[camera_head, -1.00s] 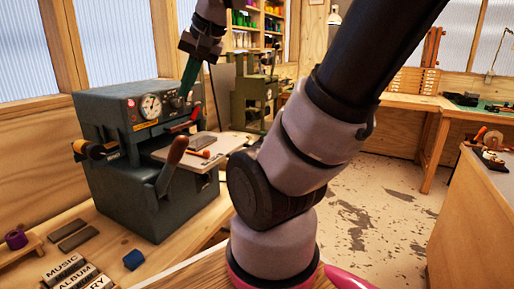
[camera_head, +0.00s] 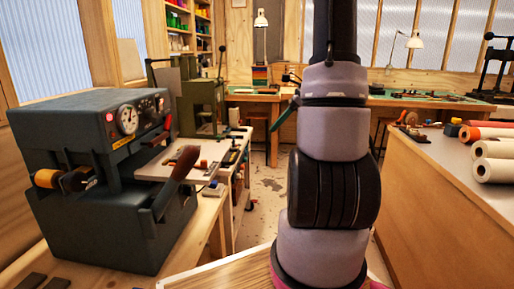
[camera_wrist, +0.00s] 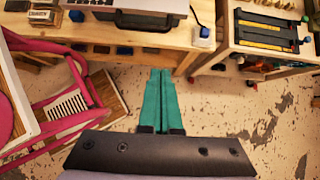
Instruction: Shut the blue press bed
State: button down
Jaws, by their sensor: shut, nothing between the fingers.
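The dark blue-grey press (camera_head: 85,205) stands on the bench at the left of the head view, with a dial and a red lamp on its front. Its pale bed (camera_head: 158,171) sticks out to the right, with small items on it. A brown-handled lever (camera_head: 177,180) stands in front of it. My gripper (camera_head: 284,114) has teal fingers and is right of the press, apart from it, mostly hidden behind my arm. In the wrist view, my gripper (camera_wrist: 162,76) is shut and empty over the floor beside the bench. A pale board with a dark handle shows at that view's top edge.
A green press (camera_head: 203,105) stands behind. A cart (camera_head: 238,185) with tools is beyond the bed. A counter (camera_head: 440,190) with foil rolls (camera_head: 492,168) is at the right. A pink-framed part (camera_wrist: 75,100) is left in the wrist view. Open floor lies below the gripper.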

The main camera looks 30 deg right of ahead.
jog(key=w+a+r+x, duration=0.1)
jog(key=x, duration=1.2)
jog(key=shift+a+r, duration=0.3)
jog(key=shift+r, duration=0.05)
jog(key=shift+w+a, duration=0.1)
jog(key=w+a, duration=0.4)
jog(key=a, duration=0.2)
jog(key=w+a, duration=0.4)
jog(key=a, duration=0.2)
jog(key=w+a, duration=0.4)
jog(key=a, duration=0.2)
jog(key=shift+w+a, duration=0.15)
jog(key=shift+a, duration=0.05)
jog(key=shift+r, duration=0.1)
